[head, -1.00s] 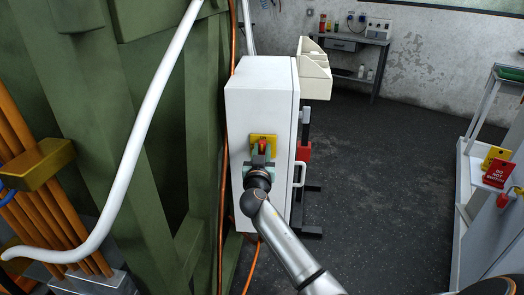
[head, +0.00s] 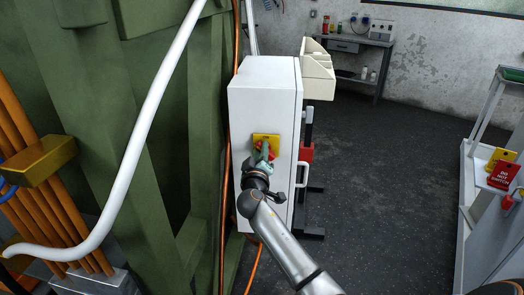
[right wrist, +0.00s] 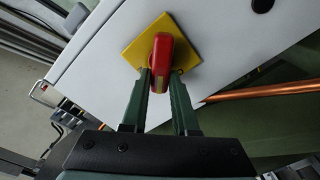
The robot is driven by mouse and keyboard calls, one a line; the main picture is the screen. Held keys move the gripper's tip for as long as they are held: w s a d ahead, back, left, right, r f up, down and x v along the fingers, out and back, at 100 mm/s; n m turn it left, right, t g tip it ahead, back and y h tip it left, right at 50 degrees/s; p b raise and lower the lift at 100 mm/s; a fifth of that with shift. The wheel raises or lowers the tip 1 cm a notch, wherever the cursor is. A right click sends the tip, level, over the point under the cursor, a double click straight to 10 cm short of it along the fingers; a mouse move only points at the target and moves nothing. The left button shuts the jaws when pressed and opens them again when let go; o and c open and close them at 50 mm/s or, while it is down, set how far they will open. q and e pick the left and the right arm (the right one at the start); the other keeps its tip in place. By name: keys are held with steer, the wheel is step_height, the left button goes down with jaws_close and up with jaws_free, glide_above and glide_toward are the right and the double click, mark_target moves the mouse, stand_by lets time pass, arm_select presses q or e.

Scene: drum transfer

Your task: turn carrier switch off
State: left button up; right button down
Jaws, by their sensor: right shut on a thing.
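The carrier switch is a red rotary handle on a yellow square plate (head: 262,139) on the front of a white cabinet (head: 268,98). In the right wrist view the red handle (right wrist: 161,62) stands between my two green fingers, in front of its yellow plate (right wrist: 137,50). My right gripper (head: 264,153) is shut on the red handle and is tilted in the head view. Its fingers show long in the right wrist view (right wrist: 161,88). The gripper hides part of the handle in the head view. My left gripper is not in view.
A green steel structure (head: 150,130) and a white hose (head: 150,120) stand left of the cabinet. An orange cable runs along the cabinet's left side. The dark floor (head: 390,160) between is clear.

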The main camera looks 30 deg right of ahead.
steer(key=n, duration=0.3)
steer(key=n+p, duration=0.1)
steer(key=n, duration=0.2)
steer(key=f+n+p, duration=0.1)
steer(key=n, duration=0.1)
steer(key=shift+w+a+n, duration=0.15)
steer(key=shift+a+n, duration=0.05)
steer(key=shift+n, duration=0.5)
steer(key=c, duration=0.7)
jaws_free()
steer(key=shift+f, duration=0.1)
steer(key=v, duration=1.2)
steer(key=shift+s+a, duration=0.15)
steer(key=shift+s, duration=0.05)
